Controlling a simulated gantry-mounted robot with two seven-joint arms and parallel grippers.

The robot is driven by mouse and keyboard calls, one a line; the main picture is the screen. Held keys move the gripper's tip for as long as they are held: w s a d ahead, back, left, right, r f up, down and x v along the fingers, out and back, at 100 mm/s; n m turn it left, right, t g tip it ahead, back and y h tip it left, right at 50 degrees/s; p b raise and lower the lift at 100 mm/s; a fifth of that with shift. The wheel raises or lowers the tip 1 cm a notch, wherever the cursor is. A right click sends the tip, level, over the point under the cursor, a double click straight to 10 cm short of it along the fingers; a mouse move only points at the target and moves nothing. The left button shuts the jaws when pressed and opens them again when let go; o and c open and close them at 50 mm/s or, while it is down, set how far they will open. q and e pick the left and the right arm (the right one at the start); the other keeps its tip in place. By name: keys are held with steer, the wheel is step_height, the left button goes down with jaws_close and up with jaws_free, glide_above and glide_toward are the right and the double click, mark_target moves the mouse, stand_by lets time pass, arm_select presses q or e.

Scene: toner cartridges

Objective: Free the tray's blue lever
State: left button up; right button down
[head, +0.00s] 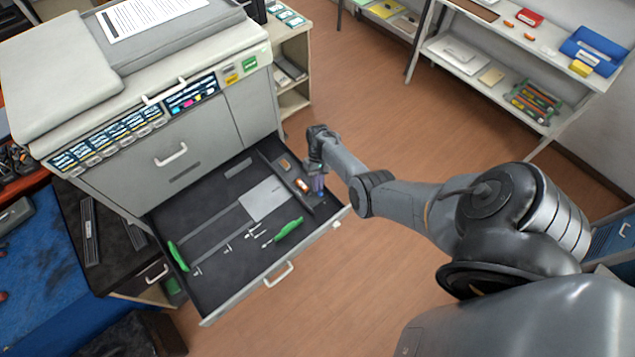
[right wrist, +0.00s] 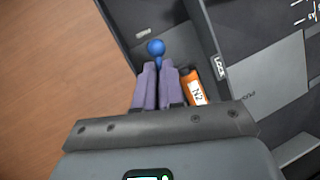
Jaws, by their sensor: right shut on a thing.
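The tray (head: 225,278) is a dark-floored drawer pulled out of the grey copier. The blue lever (right wrist: 156,47) shows its round knob in the right wrist view, just beyond my fingertips; its stem is mostly hidden between them. My right gripper (right wrist: 156,68) has its purple fingers close together on the lever. In the head view my right gripper (head: 318,185) reaches down into the tray's right-hand compartment, and its fingers mostly hide the lever there. A label reading "LOCK" (right wrist: 219,66) lies to the right of the knob. My left gripper is not in view.
An orange piece marked N2 (right wrist: 193,86) sits close right of my fingers. Green handles (head: 289,229), a grey plate (head: 264,199) and small white pieces lie in the tray. The copier (head: 215,125) stands behind; the floor to the right is clear up to white shelves (head: 500,85).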

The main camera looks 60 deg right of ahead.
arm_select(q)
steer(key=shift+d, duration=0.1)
arm_select(e)
steer(key=c, duration=1.5)
jaws_free()
steer(key=shift+o, duration=1.3)
steer(key=shift+a, duration=0.1)
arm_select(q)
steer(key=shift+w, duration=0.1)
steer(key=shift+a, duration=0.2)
